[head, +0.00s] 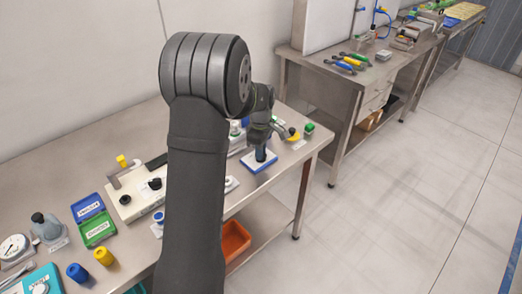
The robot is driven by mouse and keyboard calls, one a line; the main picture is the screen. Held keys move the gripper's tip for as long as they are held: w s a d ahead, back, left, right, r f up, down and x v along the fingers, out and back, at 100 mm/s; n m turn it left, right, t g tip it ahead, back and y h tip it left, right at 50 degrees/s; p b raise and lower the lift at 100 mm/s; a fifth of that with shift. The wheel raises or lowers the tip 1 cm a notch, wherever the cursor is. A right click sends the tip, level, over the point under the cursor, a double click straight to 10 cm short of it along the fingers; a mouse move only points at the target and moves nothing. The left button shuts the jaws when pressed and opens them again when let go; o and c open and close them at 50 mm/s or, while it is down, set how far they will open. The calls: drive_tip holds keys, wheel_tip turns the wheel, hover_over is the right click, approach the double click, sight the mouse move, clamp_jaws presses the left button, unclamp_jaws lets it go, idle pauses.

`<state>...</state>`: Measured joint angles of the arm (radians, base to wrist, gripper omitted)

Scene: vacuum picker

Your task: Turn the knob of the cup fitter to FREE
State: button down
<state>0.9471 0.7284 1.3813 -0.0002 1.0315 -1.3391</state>
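My gripper (264,140) is small and dark in the head view, at the right end of the near bench. It points down just above a blue-edged pale plate (250,167) with a dark upright piece (260,155) on it. I cannot tell whether the fingers touch this piece or whether they are open. A pale fixture (128,204) with dark round knobs stands left of my arm. A teal box (32,280) with a white dial is at the lower left. No FREE label is readable, and I cannot tell which of these is the cup fitter.
Blue and green trays (97,232), a white gauge (14,247), a blue cylinder (77,272) and a yellow cylinder (103,257) stand at the left. A yellow part (293,134) and a green block (309,128) lie right of my gripper. My arm hides the bench's middle.

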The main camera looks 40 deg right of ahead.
drive_tip(key=shift+m, duration=0.3)
drive_tip(key=m, duration=0.3)
drive_tip(key=shift+m, duration=2.6)
drive_tip(key=shift+r, duration=0.1)
drive_tip(key=c, duration=1.4)
unclamp_jaws()
wheel_tip(320, 180, up, 17)
drive_tip(key=shift+r, duration=0.2)
drive_tip(key=shift+f, duration=0.2)
